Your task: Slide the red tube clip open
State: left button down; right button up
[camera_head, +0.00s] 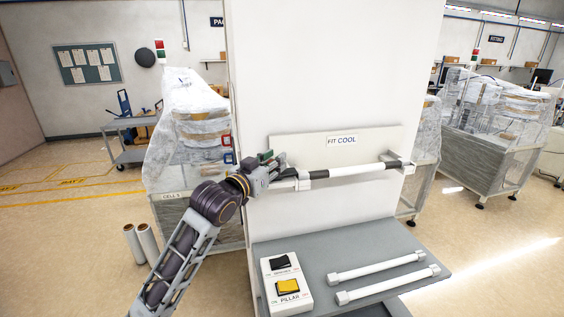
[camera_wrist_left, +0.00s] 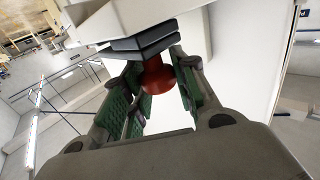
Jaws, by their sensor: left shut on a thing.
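The red tube clip (camera_wrist_left: 158,80) shows in the left wrist view as a small rounded red piece below a dark grey block. The green-padded fingers of my left gripper (camera_wrist_left: 150,97) are shut on it from both sides. In the head view my left gripper (camera_head: 267,160) is at the left end of the wall fixture (camera_head: 305,185), and the clip is hidden there by the gripper. A white tube (camera_head: 350,170) with black bands near its ends sits across the fixture, under a "FIT COOL" sign. My right gripper is not in view.
The white pillar (camera_head: 330,70) stands directly behind the fixture. Wrapped machines stand behind on both sides.

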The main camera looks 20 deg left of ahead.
pick_arm(q)
jog(key=shift+s+a, duration=0.35)
jog(key=shift+a, duration=0.2)
jog(key=c, duration=1.5)
grip_release()
jog(key=shift+c, duration=0.2)
jog(key=o, duration=0.4)
jog(key=shift+s+a, duration=0.15)
jog(key=shift+a, duration=0.05)
jog(key=shift+d+r, duration=0.1)
jog(key=shift+d, duration=0.05)
notch_tip(320, 180, up, 10)
